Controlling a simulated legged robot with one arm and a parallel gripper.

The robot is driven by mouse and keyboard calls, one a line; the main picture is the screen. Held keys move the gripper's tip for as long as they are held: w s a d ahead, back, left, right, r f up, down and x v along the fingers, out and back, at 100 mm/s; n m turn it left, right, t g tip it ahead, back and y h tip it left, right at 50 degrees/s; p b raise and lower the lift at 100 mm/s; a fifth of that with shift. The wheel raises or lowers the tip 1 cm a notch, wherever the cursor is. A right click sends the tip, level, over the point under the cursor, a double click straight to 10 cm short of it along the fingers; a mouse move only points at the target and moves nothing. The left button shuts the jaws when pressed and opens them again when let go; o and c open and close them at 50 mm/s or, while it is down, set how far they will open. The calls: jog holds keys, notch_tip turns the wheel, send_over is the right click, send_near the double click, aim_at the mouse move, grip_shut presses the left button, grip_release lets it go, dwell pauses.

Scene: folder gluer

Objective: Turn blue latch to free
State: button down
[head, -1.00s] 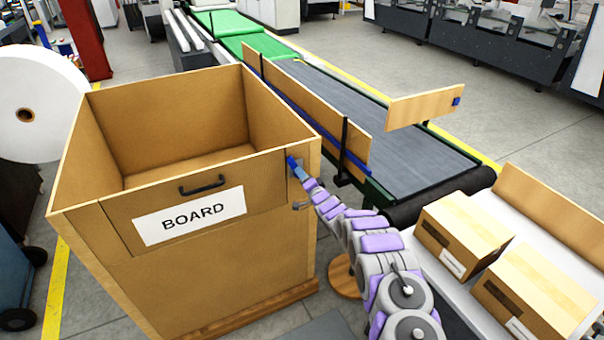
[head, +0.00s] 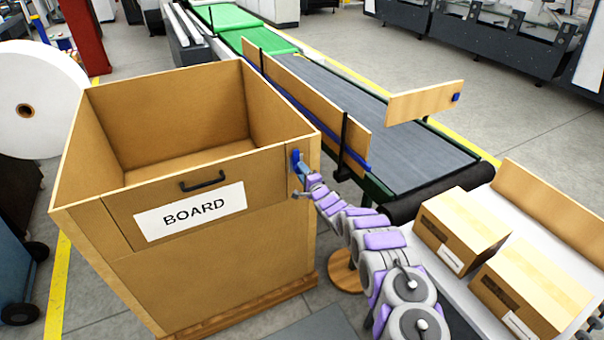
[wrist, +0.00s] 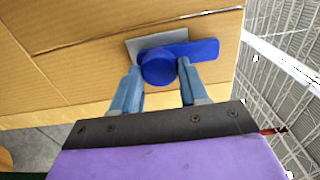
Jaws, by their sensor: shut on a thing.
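The blue latch (head: 296,159) is on the front of the large cardboard box (head: 215,265), near its upper right corner. In the wrist view the latch (wrist: 158,68) has a round hub on a grey plate (wrist: 140,46), and its handle points to the right of the picture. My gripper (head: 301,170) is at the latch. In the wrist view my gripper (wrist: 160,78) has one blue-grey finger on each side of the hub and is shut on the latch. The box's front flap (head: 155,222) carries a BOARD label and a black handle and stands closed.
A conveyor (head: 400,140) with wooden side guides runs behind and right of the box. Two cartons (head: 462,228) (head: 530,288) lie on a light table at the right. A round wooden stool-like piece (head: 343,272) stands below my arm.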

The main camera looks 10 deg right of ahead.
jog(key=shift+d+f, duration=0.1)
jog(key=shift+d, duration=0.1)
jog(key=c, duration=0.6)
grip_release()
jog(key=shift+w+f, duration=0.1)
jog(key=v, duration=1.7)
jog(key=shift+s+d, duration=0.15)
jog(key=shift+s, duration=0.05)
